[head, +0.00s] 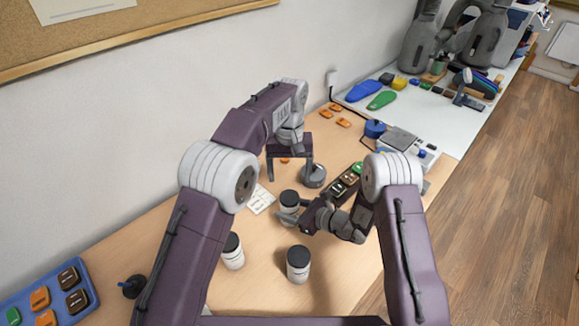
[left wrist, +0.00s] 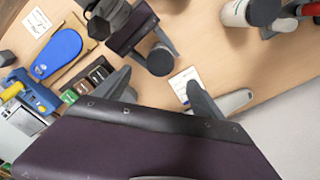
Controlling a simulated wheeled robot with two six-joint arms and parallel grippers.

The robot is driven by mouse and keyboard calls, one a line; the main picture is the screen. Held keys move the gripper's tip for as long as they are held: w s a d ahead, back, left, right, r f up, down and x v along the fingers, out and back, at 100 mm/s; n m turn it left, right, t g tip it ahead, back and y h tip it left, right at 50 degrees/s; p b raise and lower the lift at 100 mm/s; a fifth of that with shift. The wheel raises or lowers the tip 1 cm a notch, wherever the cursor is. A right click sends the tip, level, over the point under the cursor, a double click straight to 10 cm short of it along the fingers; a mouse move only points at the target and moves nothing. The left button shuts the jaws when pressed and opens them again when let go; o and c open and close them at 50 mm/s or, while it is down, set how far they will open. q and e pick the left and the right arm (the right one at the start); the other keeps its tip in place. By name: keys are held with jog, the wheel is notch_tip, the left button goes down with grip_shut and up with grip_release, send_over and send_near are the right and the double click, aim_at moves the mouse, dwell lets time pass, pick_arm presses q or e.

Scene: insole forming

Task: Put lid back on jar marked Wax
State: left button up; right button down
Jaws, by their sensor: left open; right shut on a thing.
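My right gripper (head: 302,218) is shut on a white jar (head: 289,209) with a dark round top. The same dark top (left wrist: 160,60) shows between its fingers in the left wrist view. I cannot tell whether that top is a separate lid, and no Wax marking is readable. My left gripper (head: 290,172) is open and empty, fingers down, behind the held jar; its fingers (left wrist: 160,90) are spread in the left wrist view. Two more white jars with dark tops, one left (head: 232,252) and one nearer (head: 298,264), stand on the table. A dark grey round object (head: 313,176) stands behind the held jar.
A paper card (head: 261,199) lies left of the held jar. A dark tray of small blocks (head: 346,183) is to the right. Orange pieces (head: 335,115) lie farther back. A blue tray (head: 50,297) is at front left. Wood between the near jars is clear.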

aim_at(298, 211)
pick_arm(q)
jog(key=shift+r, duration=1.7)
pick_arm(e)
jog(key=shift+c, duration=2.2)
grip_release()
pick_arm(q)
jog(key=shift+f+b, duration=0.7)
jog(key=shift+f, duration=0.05)
pick_arm(e)
jog(key=v, duration=0.9)
jog(key=shift+s+d, duration=0.1)
